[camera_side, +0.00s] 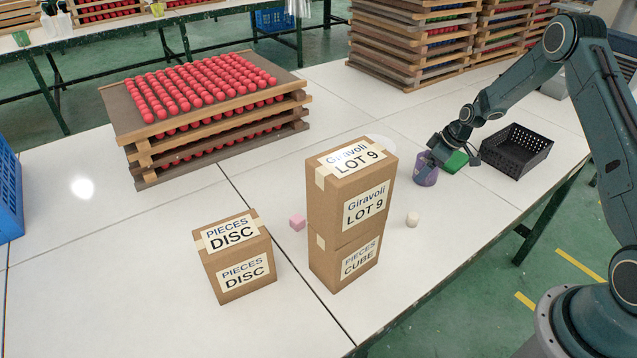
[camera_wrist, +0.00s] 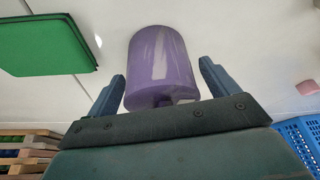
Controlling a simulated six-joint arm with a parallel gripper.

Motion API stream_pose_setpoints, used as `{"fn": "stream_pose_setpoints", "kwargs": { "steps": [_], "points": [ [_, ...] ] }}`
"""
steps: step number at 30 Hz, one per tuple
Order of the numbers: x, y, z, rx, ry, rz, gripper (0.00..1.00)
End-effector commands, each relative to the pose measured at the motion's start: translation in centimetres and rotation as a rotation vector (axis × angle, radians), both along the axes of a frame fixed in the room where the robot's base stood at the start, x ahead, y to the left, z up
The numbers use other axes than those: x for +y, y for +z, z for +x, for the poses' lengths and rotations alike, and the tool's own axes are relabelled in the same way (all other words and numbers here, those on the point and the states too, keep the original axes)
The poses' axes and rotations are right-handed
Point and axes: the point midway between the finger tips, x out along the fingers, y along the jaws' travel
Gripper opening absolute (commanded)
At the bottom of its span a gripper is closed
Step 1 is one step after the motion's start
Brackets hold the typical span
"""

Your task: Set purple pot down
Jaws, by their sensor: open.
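The purple pot (camera_side: 425,174) is at the right part of the white table in the side view, looking upright, its upper part partly covered by my gripper. In the wrist view the purple pot (camera_wrist: 162,65), with pale streaks on its side, lies between the two fingers. My gripper (camera_side: 447,158) is at the pot; its fingers (camera_wrist: 161,72) are open, with visible gaps on both sides of the pot. Whether the pot's base fully touches the table is hard to tell.
A green flat-faced thing (camera_side: 455,162) is close beside my gripper; a green panel (camera_wrist: 40,45) shows in the wrist view. A black basket (camera_side: 517,150) stands to the right.

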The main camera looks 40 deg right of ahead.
Motion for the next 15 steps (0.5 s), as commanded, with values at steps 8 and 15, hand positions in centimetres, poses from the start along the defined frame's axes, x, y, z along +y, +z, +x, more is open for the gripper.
{"fn": "stream_pose_setpoints", "kwargs": {
  "steps": [8,15],
  "points": [
    [-0.2,1.3,-0.4,-0.001,-0.001,0.0,0.87],
    [-0.6,4.0,-1.3,-0.003,-0.001,-0.001,0.87]
  ]
}}
